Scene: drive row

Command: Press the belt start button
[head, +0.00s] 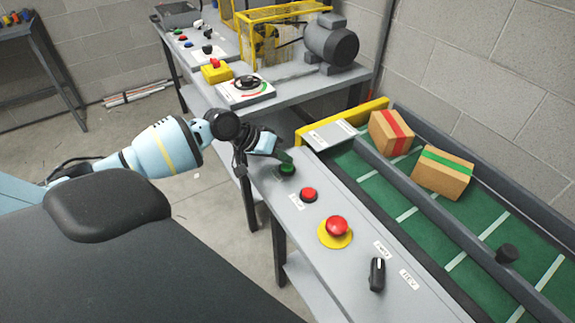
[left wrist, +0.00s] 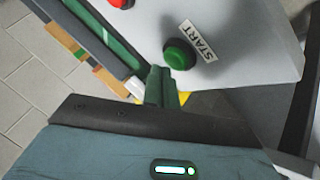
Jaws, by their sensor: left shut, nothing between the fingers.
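The green start button (head: 287,170) sits at the far end of the grey control panel in the head view. In the left wrist view the green button (left wrist: 179,54) stands beside a label reading START (left wrist: 197,42). My left gripper (head: 284,156) is shut and empty, its fingertips just behind the button in the head view. In the left wrist view the shut fingers (left wrist: 162,74) are close to the button's edge; I cannot tell whether they touch it. My right gripper is not in view.
On the same panel are a red button (head: 308,194), a red mushroom button on yellow (head: 337,229) and a black selector switch (head: 377,273). The green belt (head: 405,212) to the right carries two cardboard boxes (head: 391,133) (head: 442,173). A bench with a motor (head: 331,44) stands behind.

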